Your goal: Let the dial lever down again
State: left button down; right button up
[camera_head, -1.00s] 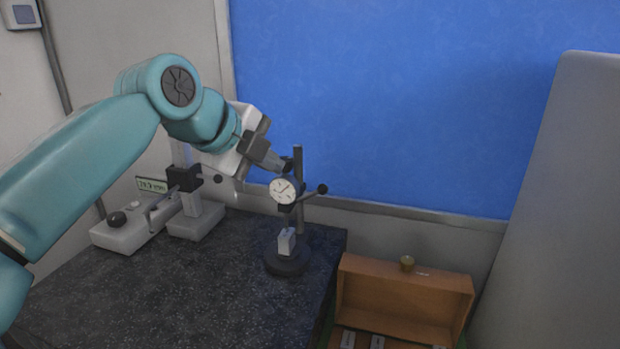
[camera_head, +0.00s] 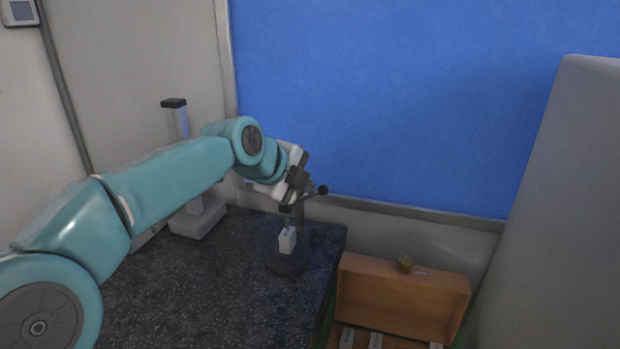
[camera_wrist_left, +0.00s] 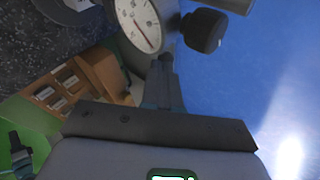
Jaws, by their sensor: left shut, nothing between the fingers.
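The dial stand holds a small light block (camera_head: 288,240) upright on its round black base (camera_head: 286,262). Its lever ends in a black knob (camera_head: 323,190). In the head view my left gripper (camera_head: 291,203) is in front of the dial and hides its face. In the left wrist view the white dial (camera_wrist_left: 137,22) shows at the top, and a black knob (camera_wrist_left: 204,30) is to its right. My left gripper's fingers (camera_wrist_left: 164,66) are shut and empty, with their tips close below the dial and knob. I cannot tell if they touch. My right gripper is not in view.
An open wooden box (camera_head: 400,300) with several blocks lies right of the dark speckled table (camera_head: 200,290). Another stand with a grey column (camera_head: 178,122) is behind my left arm. A blue panel (camera_head: 420,100) closes off the back.

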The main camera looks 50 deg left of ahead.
aim_at(312, 196)
pick_arm(q)
jog(key=shift+b+x, duration=0.3)
jog(key=shift+x, duration=1.05)
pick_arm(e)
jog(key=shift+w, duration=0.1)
